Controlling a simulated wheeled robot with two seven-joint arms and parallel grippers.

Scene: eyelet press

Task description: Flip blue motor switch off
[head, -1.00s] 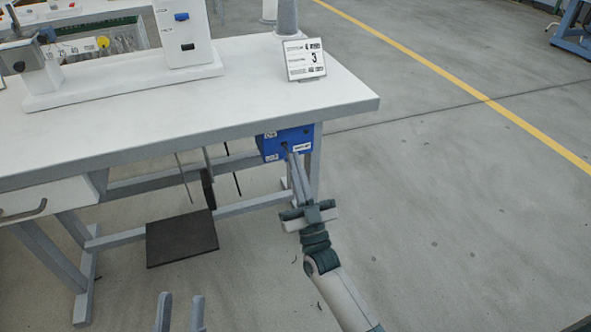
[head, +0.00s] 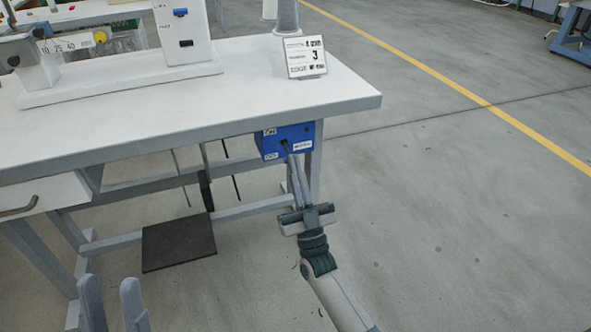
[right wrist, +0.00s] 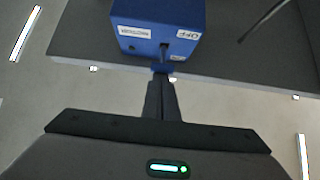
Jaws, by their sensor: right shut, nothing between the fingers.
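The blue motor switch box (head: 286,142) hangs under the right end of the white table, with small white labels on its front. It also shows in the right wrist view (right wrist: 186,18), where one label reads OFF. My right gripper (head: 288,158) is shut and empty, its fingertips at the front of the box by the dark toggle. In the right wrist view the tips of my right gripper (right wrist: 161,82) are at the box's edge near the toggle (right wrist: 164,48); I cannot tell whether they touch it. My left gripper (head: 110,292) is open and empty at the lower left, away from the box.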

